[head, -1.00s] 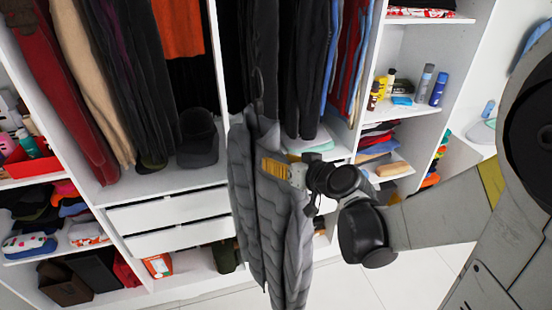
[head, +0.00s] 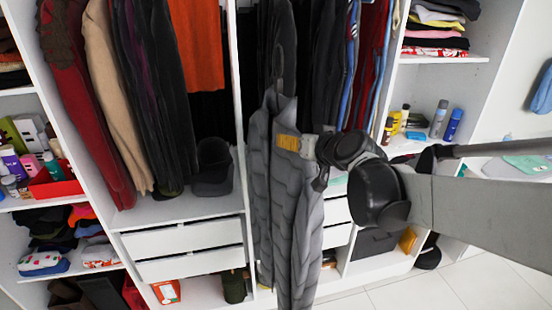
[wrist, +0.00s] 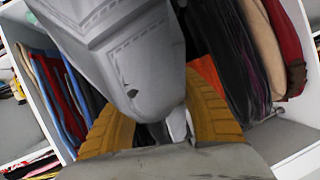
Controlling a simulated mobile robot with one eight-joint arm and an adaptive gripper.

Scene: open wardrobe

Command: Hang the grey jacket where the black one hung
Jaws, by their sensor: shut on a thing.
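The grey quilted jacket (head: 285,195) hangs in front of the wardrobe, before the divider between the two hanging sections. My gripper (head: 287,142), with yellow fingers, is shut on its upper part near the collar. In the wrist view the grey jacket (wrist: 125,60) rises between the yellow fingers (wrist: 160,120) and fills much of the picture. A hanger hook seems to show above the collar, but the dark clothes behind make it hard to tell. I cannot pick out a black jacket among the dark garments (head: 320,70) hanging behind. The rail is out of view.
Red, beige, dark and orange clothes (head: 200,40) hang in the left section, above a black cap (head: 214,168) and white drawers (head: 185,237). Shelves with bottles (head: 438,118) and folded clothes stand at the right. Floor (head: 470,285) is clear at lower right.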

